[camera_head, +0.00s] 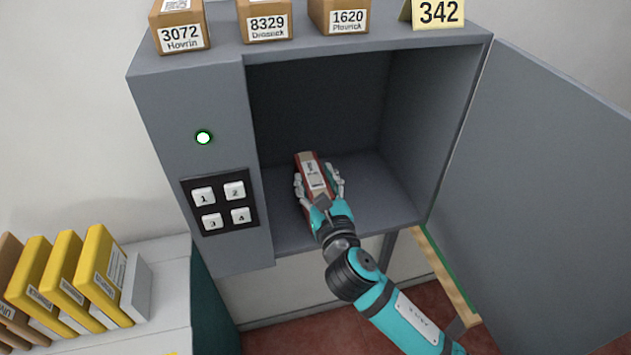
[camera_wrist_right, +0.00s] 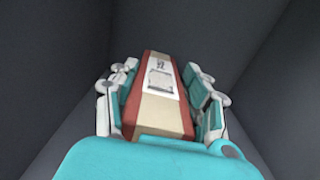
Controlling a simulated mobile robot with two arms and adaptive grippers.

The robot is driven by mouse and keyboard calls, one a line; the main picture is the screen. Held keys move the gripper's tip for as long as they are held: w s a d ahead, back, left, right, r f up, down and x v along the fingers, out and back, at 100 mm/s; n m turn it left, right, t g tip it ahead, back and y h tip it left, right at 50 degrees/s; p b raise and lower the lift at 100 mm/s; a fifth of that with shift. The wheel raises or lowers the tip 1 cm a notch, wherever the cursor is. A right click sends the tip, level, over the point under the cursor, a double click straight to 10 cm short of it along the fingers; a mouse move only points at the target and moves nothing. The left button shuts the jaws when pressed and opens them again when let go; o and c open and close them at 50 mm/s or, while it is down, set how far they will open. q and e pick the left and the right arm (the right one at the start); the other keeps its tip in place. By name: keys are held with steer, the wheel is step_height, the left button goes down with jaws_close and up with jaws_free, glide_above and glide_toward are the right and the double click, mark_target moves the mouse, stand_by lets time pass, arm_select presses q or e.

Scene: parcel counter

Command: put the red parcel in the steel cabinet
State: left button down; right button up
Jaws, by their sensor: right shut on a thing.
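The red parcel (camera_head: 313,173) has red sides, a tan band and a white label. It is inside the open steel cabinet (camera_head: 158,107), near the middle of its floor. My right gripper (camera_head: 320,182) is shut on the parcel, one finger on each side. The right wrist view also shows the parcel (camera_wrist_right: 160,91) between the fingers of the gripper (camera_wrist_right: 165,95). I cannot tell whether the parcel touches the cabinet floor. My left gripper is not in view.
The cabinet door (camera_head: 550,190) stands wide open at the right. Boxes (camera_head: 265,20) and a 342 card (camera_head: 438,12) stand on top. Yellow parcels (camera_head: 97,275) stand on the lower-left counter (camera_head: 165,290).

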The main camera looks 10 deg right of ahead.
steer(key=o, duration=1.3)
steer(key=shift+o, duration=0.6)
steer(key=shift+r, duration=0.1)
steer(key=shift+s, duration=0.3)
steer(key=s+b, duration=0.2)
steer(key=s, duration=0.9)
steer(key=shift+s+d, duration=0.25)
